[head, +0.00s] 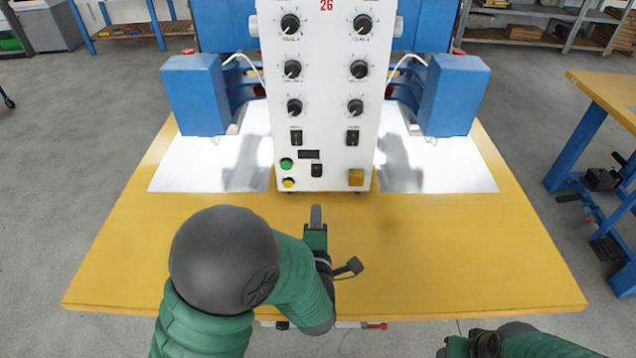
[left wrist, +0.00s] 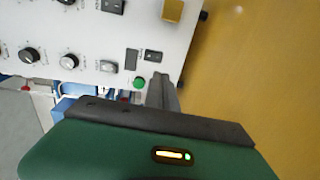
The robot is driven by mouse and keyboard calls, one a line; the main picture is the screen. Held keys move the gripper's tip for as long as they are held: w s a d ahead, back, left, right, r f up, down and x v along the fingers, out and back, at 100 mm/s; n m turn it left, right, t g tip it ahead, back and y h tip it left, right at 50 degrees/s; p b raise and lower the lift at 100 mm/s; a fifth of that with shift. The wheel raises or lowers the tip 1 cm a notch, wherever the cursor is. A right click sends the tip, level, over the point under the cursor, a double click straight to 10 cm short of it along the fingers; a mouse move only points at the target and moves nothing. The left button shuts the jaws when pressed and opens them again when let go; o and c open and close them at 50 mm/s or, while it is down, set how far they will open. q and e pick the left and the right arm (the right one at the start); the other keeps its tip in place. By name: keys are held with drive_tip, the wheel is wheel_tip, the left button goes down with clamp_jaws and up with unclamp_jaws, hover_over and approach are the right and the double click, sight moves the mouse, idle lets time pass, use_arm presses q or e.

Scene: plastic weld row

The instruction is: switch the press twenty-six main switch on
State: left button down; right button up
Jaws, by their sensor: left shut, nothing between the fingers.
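The press control panel (head: 325,80) is white, marked 26 in red, and stands upright at the back of the yellow table. Low on it are a small black rocker switch (head: 316,170), a dark display (head: 308,154), a green button (head: 286,164) and a yellow button (head: 288,183). Two more rockers sit above. The labels are too small to read. My left gripper (head: 316,215) is shut and empty, in front of the panel's lower edge. In the left wrist view its fingers (left wrist: 163,92) overlap the panel near the green button (left wrist: 139,83); the small rocker (left wrist: 153,56) is uncovered.
Blue press heads (head: 198,95) flank the panel above shiny metal plates (head: 440,165). A yellow square part (head: 356,177) is at its lower right. The yellow tabletop (head: 450,255) is bare at right. My right gripper (head: 487,345) is partly visible below the table's front edge.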

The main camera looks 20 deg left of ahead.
sight(317, 176)
use_arm(q)
drive_tip(key=b+x, duration=0.1)
drive_tip(key=x, duration=1)
drive_tip(key=shift+w, duration=0.2)
drive_tip(key=shift+w+a, duration=0.25)
drive_tip(key=shift+w, duration=0.15)
drive_tip(key=shift+w+d+f+b, duration=0.1)
drive_tip(key=shift+f+b, duration=0.3)
drive_tip(key=shift+b, duration=0.45)
drive_tip(key=shift+r, duration=0.4)
drive_tip(key=shift+f, duration=0.15)
